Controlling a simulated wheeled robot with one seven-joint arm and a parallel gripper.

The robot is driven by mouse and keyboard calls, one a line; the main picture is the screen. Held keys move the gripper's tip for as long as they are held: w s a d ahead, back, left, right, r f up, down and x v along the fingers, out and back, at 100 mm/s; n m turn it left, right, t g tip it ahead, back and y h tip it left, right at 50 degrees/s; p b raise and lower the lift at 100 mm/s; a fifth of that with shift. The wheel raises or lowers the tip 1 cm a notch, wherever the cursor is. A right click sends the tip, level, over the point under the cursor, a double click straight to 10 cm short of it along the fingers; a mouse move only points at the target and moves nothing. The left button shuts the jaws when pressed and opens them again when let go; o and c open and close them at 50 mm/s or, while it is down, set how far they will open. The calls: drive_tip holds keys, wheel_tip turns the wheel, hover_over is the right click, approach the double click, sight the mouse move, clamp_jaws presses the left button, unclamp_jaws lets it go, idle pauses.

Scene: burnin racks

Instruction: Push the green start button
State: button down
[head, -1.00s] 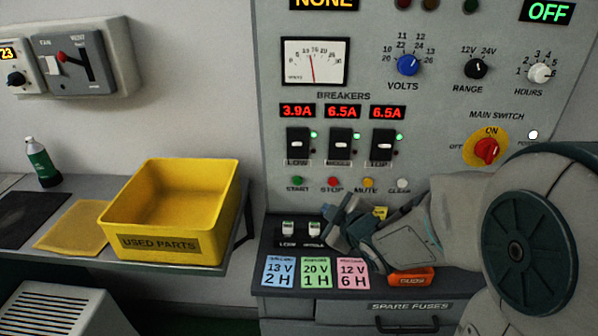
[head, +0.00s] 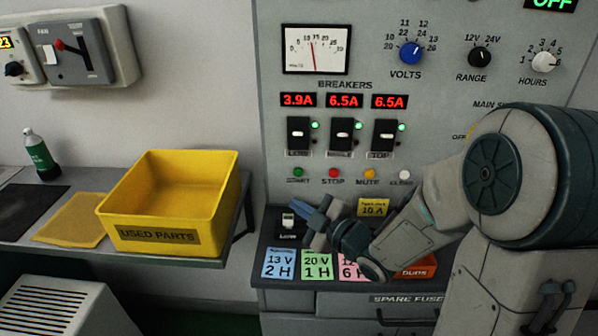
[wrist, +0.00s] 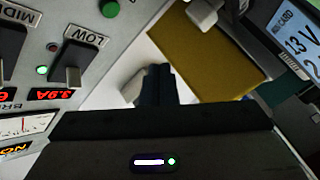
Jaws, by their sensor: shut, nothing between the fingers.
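The green start button (head: 298,173) is the leftmost of a row of small buttons under the breakers, above the START label. It also shows at the top of the wrist view (wrist: 110,8), partly cut off by the frame edge. My gripper (head: 306,207) is below and slightly right of the button in the head view, apart from it. Its fingers are shut and empty. In the wrist view the dark closed fingers (wrist: 158,85) point up the picture, with the button beyond and to the left of their tips.
The red stop button (head: 333,173) sits right beside the green one. A white-levered switch (head: 288,221) and coloured cards (head: 279,264) lie below, near my gripper. A yellow used parts bin (head: 157,239) stands left.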

sight(298, 172)
drive_tip(key=w+p, duration=0.1)
drive_tip(key=p, duration=0.4)
drive_tip(key=shift+w+r, duration=0.3)
drive_tip(key=shift+w, duration=0.1)
drive_tip(key=shift+w+d+f, duration=0.1)
drive_tip(key=shift+w+f, duration=0.05)
drive_tip(key=shift+w, duration=1.55)
drive_tip(key=shift+w+d+f, duration=0.1)
drive_tip(key=shift+w+f, duration=0.05)
drive_tip(key=shift+w, duration=1.55)
drive_tip(key=shift+w, duration=0.15)
drive_tip(key=shift+w, duration=0.25)
drive_tip(key=shift+w+b, duration=0.35)
drive_tip(key=shift+w, duration=0.1)
drive_tip(key=shift+s, duration=0.15)
drive_tip(key=shift+s+b, duration=0.45)
drive_tip(key=shift+s, duration=0.25)
